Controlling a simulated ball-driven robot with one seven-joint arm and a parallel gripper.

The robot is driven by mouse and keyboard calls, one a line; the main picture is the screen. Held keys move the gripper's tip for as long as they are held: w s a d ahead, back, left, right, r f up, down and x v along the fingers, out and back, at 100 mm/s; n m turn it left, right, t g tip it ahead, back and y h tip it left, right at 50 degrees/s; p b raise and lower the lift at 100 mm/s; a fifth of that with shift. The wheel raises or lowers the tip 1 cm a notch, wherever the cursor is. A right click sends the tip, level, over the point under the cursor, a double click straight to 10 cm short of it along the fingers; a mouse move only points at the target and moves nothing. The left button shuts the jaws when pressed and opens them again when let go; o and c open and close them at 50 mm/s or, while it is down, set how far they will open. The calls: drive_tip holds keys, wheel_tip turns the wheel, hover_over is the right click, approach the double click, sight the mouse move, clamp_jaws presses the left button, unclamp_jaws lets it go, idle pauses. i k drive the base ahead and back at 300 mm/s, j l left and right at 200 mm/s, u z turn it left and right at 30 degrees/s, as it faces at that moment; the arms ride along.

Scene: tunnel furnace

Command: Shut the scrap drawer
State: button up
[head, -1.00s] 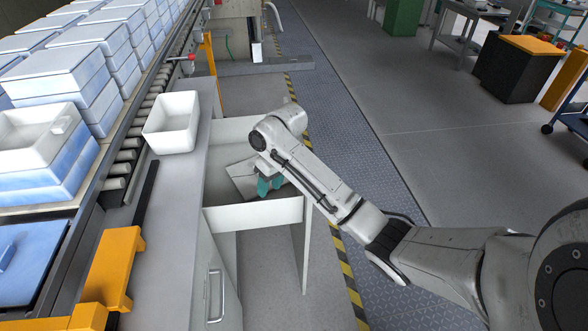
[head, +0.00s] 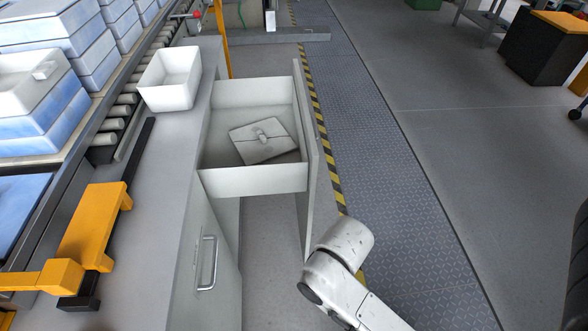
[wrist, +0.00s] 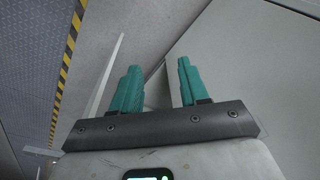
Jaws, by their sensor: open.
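The scrap drawer (head: 252,180) is pulled out to the right from the grey bench in the head view. Its tall front panel (head: 308,150) stands at its right end. A pale flat piece with a small knob-like lump (head: 264,141) lies inside. My arm's end is at the lower right, near the panel's near end; its fingers are hidden in this view. In the wrist view my gripper (wrist: 158,75) shows two teal fingers, apart and with nothing between them. A thin pale upright strip, perhaps the drawer's front panel, shows beyond the left finger.
A white open bin (head: 170,80) stands on the bench top above the drawer. A cabinet door with a handle (head: 207,262) is below and nearer. Orange brackets (head: 95,230) and a roller conveyor are at left. Open floor with a yellow-black stripe (head: 325,130) lies right of the drawer.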

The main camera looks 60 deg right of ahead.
sight(233, 104)
drive_tip(key=k+l, duration=0.1)
drive_tip(key=l, duration=0.65)
drive_tip(key=l+z, duration=0.1)
drive_tip(key=l, duration=0.65)
drive_tip(key=k+l, duration=0.15)
drive_tip(key=l, duration=0.55)
drive_tip(key=i+l+u, duration=0.1)
drive_tip(key=i+u, duration=0.15)
